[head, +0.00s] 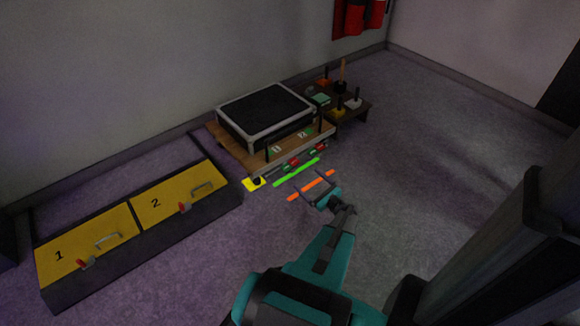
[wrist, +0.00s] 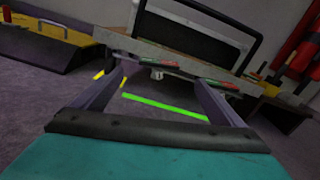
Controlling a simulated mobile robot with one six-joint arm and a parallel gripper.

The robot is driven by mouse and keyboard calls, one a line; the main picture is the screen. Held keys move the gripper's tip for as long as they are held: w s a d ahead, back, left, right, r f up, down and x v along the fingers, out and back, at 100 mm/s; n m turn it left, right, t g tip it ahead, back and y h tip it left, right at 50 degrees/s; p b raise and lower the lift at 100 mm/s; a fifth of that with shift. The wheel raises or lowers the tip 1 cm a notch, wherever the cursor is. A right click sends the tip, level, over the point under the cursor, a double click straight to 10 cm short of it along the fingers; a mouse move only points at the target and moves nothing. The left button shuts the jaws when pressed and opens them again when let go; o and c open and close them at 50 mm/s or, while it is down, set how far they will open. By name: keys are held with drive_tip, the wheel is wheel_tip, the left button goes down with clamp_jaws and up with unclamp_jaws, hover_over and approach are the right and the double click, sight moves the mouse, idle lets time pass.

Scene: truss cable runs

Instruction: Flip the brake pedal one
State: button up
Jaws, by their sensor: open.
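A low wooden dolly (head: 228,146) carries a black case with a pale frame (head: 265,112). Two small red and green pedals sit along its front edge: a left pedal (head: 293,162) and a right pedal (head: 319,148). Small plates above them bear marks too small to read surely. In the wrist view the left pedal (wrist: 160,65) shows ahead between the fingers, and the right pedal (wrist: 222,85) is by the right finger. My gripper (head: 313,186) is open and empty, low over the orange floor strip, apart from the dolly and facing its front edge.
A green strip (head: 296,172) and an orange strip (head: 312,185) lie on the floor before the dolly. A yellow marker (head: 254,182) lies at its left corner. Yellow-lidded boxes 1 and 2 (head: 180,203) stand left. A small dark table (head: 351,113) with several items stands right. Floor at right is clear.

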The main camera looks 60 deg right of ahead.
sight(293, 168)
drive_tip(key=shift+w, duration=0.1)
drive_tip(key=b+x, duration=0.3)
drive_tip(key=x, duration=0.9)
drive_tip(key=shift+f, duration=0.15)
drive_tip(key=shift+x, duration=0.8)
